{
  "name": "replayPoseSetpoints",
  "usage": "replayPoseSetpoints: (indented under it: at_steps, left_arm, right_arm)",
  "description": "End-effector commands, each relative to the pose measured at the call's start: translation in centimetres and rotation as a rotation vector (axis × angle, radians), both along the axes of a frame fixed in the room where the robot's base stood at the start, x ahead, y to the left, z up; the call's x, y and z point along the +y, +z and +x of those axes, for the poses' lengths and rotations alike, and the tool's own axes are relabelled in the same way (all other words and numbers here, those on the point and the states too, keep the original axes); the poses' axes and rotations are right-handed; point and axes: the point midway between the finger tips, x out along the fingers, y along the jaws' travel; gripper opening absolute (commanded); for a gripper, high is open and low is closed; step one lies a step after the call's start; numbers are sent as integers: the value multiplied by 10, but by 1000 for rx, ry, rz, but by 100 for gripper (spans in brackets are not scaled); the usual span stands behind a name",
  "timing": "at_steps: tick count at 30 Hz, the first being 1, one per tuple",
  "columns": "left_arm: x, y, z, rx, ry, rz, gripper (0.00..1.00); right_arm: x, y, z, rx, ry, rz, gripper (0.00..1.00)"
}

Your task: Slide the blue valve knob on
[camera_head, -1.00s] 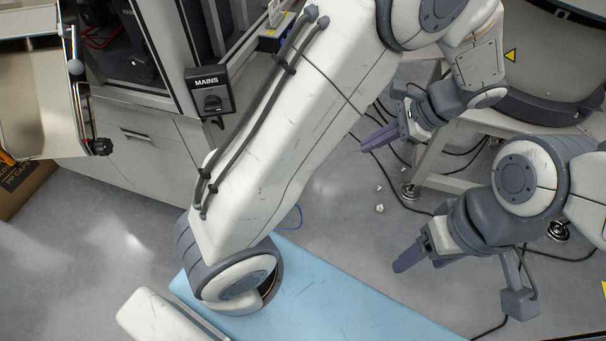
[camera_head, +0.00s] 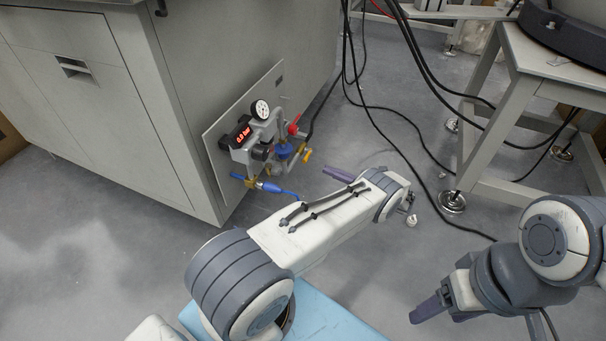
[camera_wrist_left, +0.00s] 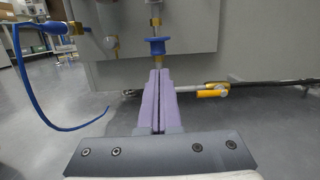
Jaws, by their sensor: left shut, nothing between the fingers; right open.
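The blue valve knob (camera_head: 284,151) is among the pipes of a small panel on the grey cabinet's side. In the left wrist view the blue knob (camera_wrist_left: 158,46) appears in line with brass fittings above and below it. My left gripper (camera_head: 326,169) is shut and empty, its purple fingers pointing toward the panel from the right. In the left wrist view its fingertips (camera_wrist_left: 159,72) appear just below the knob; contact cannot be told. My right gripper (camera_head: 414,318) is open and empty over the floor at lower right, far from the panel.
The panel has a round gauge (camera_head: 260,109), a red display (camera_head: 240,134), a red handle (camera_head: 294,126) and a yellow handle (camera_head: 306,156). A blue hose (camera_head: 286,191) hangs below. Black cables and a table frame (camera_head: 480,130) stand to the right.

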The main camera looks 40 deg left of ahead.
Motion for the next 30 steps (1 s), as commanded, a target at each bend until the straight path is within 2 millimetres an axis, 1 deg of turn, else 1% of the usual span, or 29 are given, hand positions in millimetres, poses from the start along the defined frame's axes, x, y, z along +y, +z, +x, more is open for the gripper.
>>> replayPoseSetpoints:
  at_steps: [1, 3, 6, 16, 20, 23, 25, 29, 30]
  left_arm:
    - [5, -26, -5, 12, 2, 27, 0]
    - [9, -38, -9, 26, 5, 56, 0]
    - [11, -46, -12, 37, 5, 79, 0]
    - [10, -45, -13, 39, 3, 86, 0]
    - [14, -43, -14, 41, 5, 85, 0]
    - [25, -39, -16, 42, 8, 85, 0]
    - [36, -35, -19, 42, 9, 85, 0]
    - [64, -30, -26, 43, 11, 84, 0]
    - [72, -29, -28, 41, 12, 84, 0]
  right_arm:
    - [0, -19, 0, 0, 0, 0, 68]
    - [0, -26, 0, -1, 0, 1, 68]
    - [0, -31, 0, -1, 0, 1, 68]
    - [0, -29, 0, -1, 0, 1, 68]
    - [0, -27, 0, -1, 0, 1, 68]
    - [0, -23, 0, -1, 0, 1, 68]
    - [0, -18, 0, -1, 0, 1, 68]
    - [0, -16, 0, -1, 0, 1, 68]
    - [0, -17, 0, -1, 0, 1, 68]
